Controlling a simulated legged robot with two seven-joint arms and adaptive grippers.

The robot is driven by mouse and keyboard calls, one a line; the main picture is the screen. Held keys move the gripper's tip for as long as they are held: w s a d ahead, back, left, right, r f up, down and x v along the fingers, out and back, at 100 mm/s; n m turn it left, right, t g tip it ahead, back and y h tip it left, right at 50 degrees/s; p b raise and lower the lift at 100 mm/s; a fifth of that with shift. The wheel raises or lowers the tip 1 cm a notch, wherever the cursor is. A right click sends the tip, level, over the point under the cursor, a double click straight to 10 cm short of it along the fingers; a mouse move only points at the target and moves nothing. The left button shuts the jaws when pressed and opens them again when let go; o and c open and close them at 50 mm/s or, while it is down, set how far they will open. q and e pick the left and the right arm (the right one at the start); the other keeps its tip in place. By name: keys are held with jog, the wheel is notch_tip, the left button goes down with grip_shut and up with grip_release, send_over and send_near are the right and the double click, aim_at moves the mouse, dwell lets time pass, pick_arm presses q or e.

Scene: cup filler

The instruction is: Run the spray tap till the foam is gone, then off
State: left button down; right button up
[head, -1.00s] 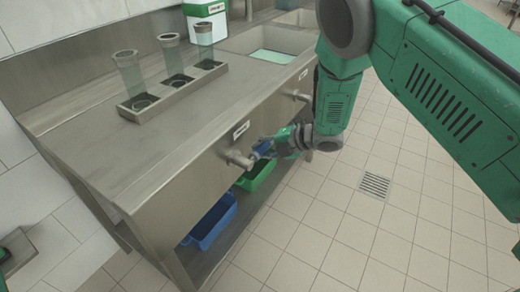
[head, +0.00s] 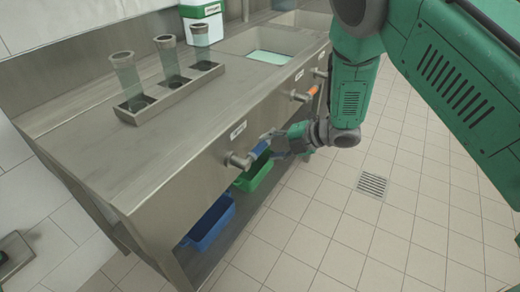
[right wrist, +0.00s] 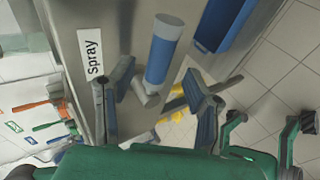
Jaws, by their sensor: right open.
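The spray tap (head: 238,160) sticks out of the steel bench front at its near end. Its blue handle (head: 259,149) points outward to the right. In the right wrist view a "Spray" label (right wrist: 95,55) sits beside this blue handle (right wrist: 163,48). My right gripper (head: 277,144) is open at the tap. In the wrist view its two fingers (right wrist: 157,72) stand apart on either side of the handle, and I cannot tell whether they touch it. A sink (head: 240,42) in the bench top holds pale green liquid (head: 272,57). I cannot make out foam. My left gripper is not in view.
A steel rack (head: 172,92) with three clear tubes stands on the bench. Another tap with an orange handle (head: 312,91) is farther along the front. Blue (head: 212,222) and green (head: 254,174) bins sit underneath. The tiled floor, with a drain (head: 372,184), is clear to the right.

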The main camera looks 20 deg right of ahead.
jog(key=v, duration=0.7)
jog(key=shift+d, duration=0.15)
jog(key=shift+s, duration=0.1)
jog(key=shift+f, duration=0.1)
jog(key=s+f+m+g+h, duration=0.2)
jog(key=s+f+m+h, duration=0.3)
jog(key=s+f+m, duration=1.05)
jog(key=s+f+m+g+h, duration=0.3)
jog(key=s+m, duration=0.7)
jog(key=s, duration=0.7)
jog(key=shift+s+f+g, duration=0.15)
jog(key=shift+s+g, duration=0.2)
jog(key=shift+g, duration=0.65)
jog(key=shift+w+m, duration=0.15)
jog(key=shift+m, duration=0.1)
